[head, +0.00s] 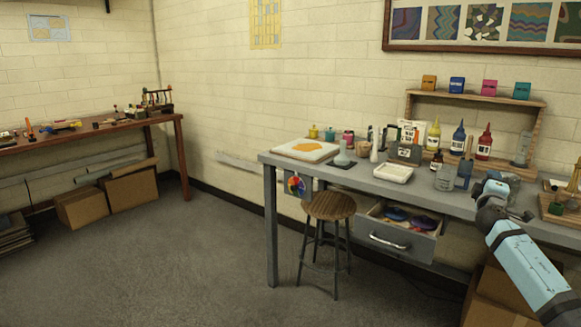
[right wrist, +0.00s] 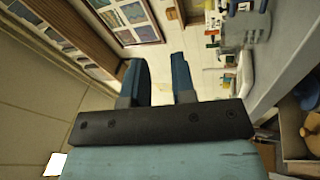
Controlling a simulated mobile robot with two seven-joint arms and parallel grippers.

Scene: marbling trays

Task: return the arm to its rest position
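My right arm comes in from the lower right in the head view, its light blue forearm over the front right part of the grey workbench (head: 270,163). In the right wrist view my right gripper (right wrist: 157,60) has its two dark blue fingers apart, with nothing between them. My left arm and left gripper are not in view.
The bench holds a marbling tray (head: 306,150) with orange on it, a white dish (head: 393,173), a glass jar (head: 445,178) and paint bottles (head: 484,142). A stool (head: 329,206) stands before an open drawer (head: 397,240).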

